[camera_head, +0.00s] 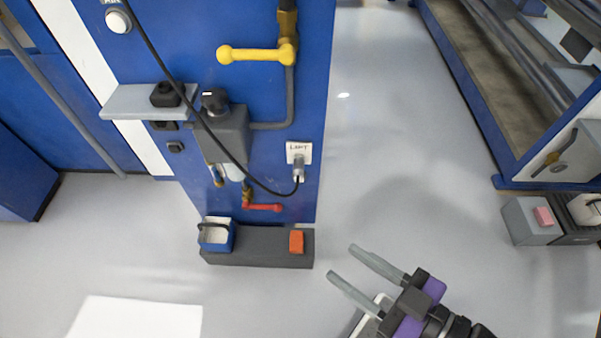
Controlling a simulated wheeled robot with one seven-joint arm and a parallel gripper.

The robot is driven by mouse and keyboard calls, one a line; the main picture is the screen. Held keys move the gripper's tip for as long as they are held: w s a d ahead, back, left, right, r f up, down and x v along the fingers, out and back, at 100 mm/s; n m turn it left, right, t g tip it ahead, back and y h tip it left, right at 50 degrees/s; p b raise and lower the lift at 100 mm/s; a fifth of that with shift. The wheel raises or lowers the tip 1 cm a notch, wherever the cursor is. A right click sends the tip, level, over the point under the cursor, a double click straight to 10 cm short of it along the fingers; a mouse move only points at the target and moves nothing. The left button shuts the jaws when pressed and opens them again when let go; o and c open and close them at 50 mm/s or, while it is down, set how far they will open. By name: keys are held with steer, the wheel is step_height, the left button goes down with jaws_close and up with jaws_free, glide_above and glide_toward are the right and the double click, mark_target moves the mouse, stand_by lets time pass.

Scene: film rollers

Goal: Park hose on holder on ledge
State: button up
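A thin black hose (222,146) hangs from the top left across the blue cabinet and loops down to a metal connector (299,171). The connector sits at a white labelled plate (299,148) on the cabinet's right side. A grey ledge (125,101) sticks out at the cabinet's left, with a dark holder (165,94) on top. The hose passes in front near the ledge's right end. My gripper (343,262) is at the lower right, below and right of the connector. Its two grey fingers are apart with nothing between them.
A yellow handle (257,54) and a grey valve body (224,130) are on the cabinet. A red lever (263,207) is below. A dark base block (258,247) carries a blue container (216,235) and an orange piece (296,241).

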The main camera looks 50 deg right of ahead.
steer(key=shift+o, duration=0.5)
steer(key=shift+t+h, duration=0.4)
steer(key=shift+t, duration=0.1)
steer(key=w, duration=0.3)
steer(key=w+p, duration=0.1)
steer(key=w, duration=0.1)
steer(key=shift+d+f, duration=0.15)
steer(key=shift+d, duration=0.1)
steer(key=w+f+n+p, duration=0.1)
steer(key=w+f+n, duration=0.15)
steer(key=w, duration=0.25)
steer(key=n+g+h+p, duration=0.3)
steer(key=n+g+h, duration=0.4)
steer(key=n, duration=1.2)
glide_toward(300, 171)
steer(key=shift+t+h, duration=0.3)
steer(key=shift+t, duration=0.1)
steer(key=w+f, duration=0.1)
steer(key=w+d, duration=0.1)
steer(key=w+f, duration=0.1)
steer(key=shift+w+d+f, duration=0.15)
steer(key=shift+d+f, duration=0.15)
steer(key=shift+s+d+n, duration=0.25)
steer(key=shift+d+n, duration=0.1)
steer(key=shift+n, duration=0.3)
steer(key=shift+b+x, duration=0.6)
steer(key=shift+x, duration=3.25)
steer(key=shift+r, duration=0.1)
steer(key=shift+s, duration=0.1)
